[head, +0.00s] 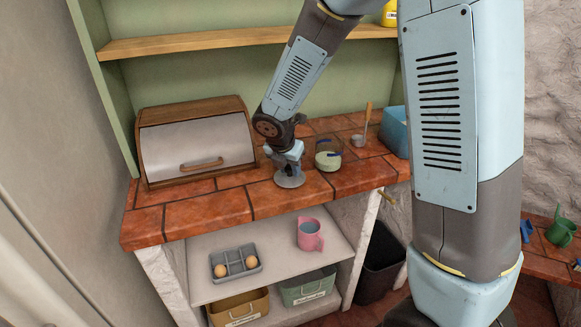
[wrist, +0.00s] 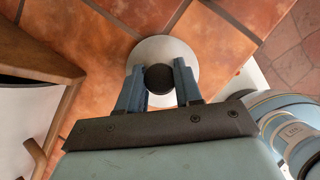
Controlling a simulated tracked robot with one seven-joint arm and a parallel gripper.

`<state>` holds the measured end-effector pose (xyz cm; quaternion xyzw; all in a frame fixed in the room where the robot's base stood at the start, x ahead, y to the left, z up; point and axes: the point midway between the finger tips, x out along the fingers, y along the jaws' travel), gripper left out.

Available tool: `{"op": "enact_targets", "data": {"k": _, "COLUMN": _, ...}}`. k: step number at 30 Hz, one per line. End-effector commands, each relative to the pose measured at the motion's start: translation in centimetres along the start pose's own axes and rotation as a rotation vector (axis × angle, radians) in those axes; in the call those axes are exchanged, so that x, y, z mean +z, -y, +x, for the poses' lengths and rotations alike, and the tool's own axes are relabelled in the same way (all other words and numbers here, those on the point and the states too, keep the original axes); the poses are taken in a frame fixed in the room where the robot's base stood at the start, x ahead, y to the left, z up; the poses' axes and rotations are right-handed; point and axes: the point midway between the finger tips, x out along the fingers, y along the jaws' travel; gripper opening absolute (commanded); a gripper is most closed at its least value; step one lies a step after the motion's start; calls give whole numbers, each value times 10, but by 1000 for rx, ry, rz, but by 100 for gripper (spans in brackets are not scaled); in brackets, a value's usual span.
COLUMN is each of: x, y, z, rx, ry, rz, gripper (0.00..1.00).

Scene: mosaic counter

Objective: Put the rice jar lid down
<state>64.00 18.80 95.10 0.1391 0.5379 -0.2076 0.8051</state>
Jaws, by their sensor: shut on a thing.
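The rice jar lid is a grey round disc (head: 290,181) with a dark knob on top. In the wrist view the lid (wrist: 160,46) lies flat below my fingers, over the tiles. My gripper (head: 289,163) is shut on the lid's dark knob, one blue finger on each side of it; the fingers also show in the wrist view (wrist: 159,76). The lid is level at the counter's front part; I cannot tell whether it touches the tiles. The rice jar (head: 328,154), clear glass with pale contents, stands uncovered just right of and behind the lid.
A wooden bread box (head: 198,142) stands to the left on the tiled counter (head: 225,206). A small grey cup (head: 358,141) and a blue box (head: 394,129) are behind right. The counter's front edge is close to the lid. Bare tiles lie left of the lid.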

Motion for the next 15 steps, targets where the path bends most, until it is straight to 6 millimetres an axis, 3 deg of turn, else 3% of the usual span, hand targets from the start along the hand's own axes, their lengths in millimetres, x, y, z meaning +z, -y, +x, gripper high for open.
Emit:
{"op": "enact_targets", "data": {"k": 1, "x": -1, "y": 0, "z": 1, "rx": -1, "ry": 0, "rz": -1, "gripper": 3}}
{"op": "enact_targets", "data": {"k": 2, "x": -1, "y": 0, "z": 2, "rx": 0, "ry": 0, "rz": -1, "gripper": 35}}
{"op": "enact_targets", "data": {"k": 3, "x": 0, "y": 0, "z": 1, "rx": 0, "ry": 0, "rz": -1, "gripper": 39}}
{"op": "enact_targets", "data": {"k": 9, "x": 0, "y": 0, "z": 1, "rx": 0, "ry": 0, "rz": 0, "gripper": 58}}
{"op": "enact_targets", "data": {"k": 15, "x": 0, "y": 0, "z": 1, "rx": -1, "ry": 0, "rz": 0, "gripper": 60}}
